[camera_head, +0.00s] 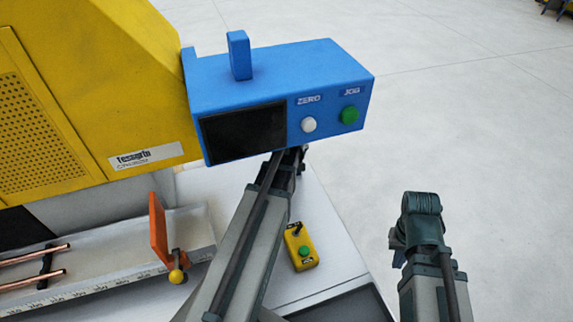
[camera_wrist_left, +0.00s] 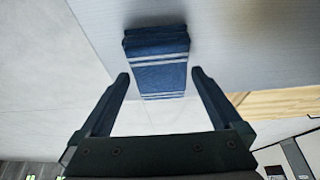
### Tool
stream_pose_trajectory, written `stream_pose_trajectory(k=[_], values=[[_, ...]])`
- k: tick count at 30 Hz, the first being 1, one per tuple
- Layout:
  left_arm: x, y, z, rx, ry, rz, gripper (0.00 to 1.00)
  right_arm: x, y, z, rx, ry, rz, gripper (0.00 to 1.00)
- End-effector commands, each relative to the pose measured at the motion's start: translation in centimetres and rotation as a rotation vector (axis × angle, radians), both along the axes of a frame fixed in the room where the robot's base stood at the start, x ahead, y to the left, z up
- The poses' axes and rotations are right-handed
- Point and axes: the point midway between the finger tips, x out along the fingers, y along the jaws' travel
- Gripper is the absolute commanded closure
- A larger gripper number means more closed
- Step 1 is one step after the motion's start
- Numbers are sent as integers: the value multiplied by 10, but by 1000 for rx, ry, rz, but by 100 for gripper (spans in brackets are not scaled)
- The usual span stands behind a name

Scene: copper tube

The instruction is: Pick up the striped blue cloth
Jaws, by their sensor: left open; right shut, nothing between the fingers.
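The striped blue cloth (camera_wrist_left: 158,60) shows in the left wrist view, dark blue with pale stripes. It lies near the edge of a grey surface (camera_wrist_left: 245,45), its lower end between my open left fingertips (camera_wrist_left: 160,76). I cannot tell how far it is from the fingers in depth; they do not grip it. In the head view I cannot make out the cloth, and my left gripper is hidden behind the blue control box (camera_head: 290,90). My right gripper (camera_head: 398,244) is at the right, shut and empty, partly hidden by its wrist.
A yellow machine (camera_head: 110,80) stands at the left. Copper tubes (camera_head: 35,255) lie in a tray beside an orange plate (camera_head: 158,228). A small yellow button box (camera_head: 301,247) sits on the white table (camera_head: 320,262) beside my left arm.

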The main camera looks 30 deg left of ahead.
Motion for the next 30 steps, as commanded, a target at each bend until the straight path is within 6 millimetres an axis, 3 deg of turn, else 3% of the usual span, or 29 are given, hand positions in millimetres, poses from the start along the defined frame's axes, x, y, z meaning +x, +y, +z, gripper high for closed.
stream_pose_trajectory(k=[16, 27, 30], values=[[0, 0, -4, 0, 0, 0, 2, 0, 0, -4, 0, 0, 0, 100], [0, 0, -4, 0, 0, 0, 68, 0, 0, -4, 0, 0, 0, 100], [0, 0, -4, 0, 0, 0, 68, 0, 0, -4, 0, 0, 0, 100]])
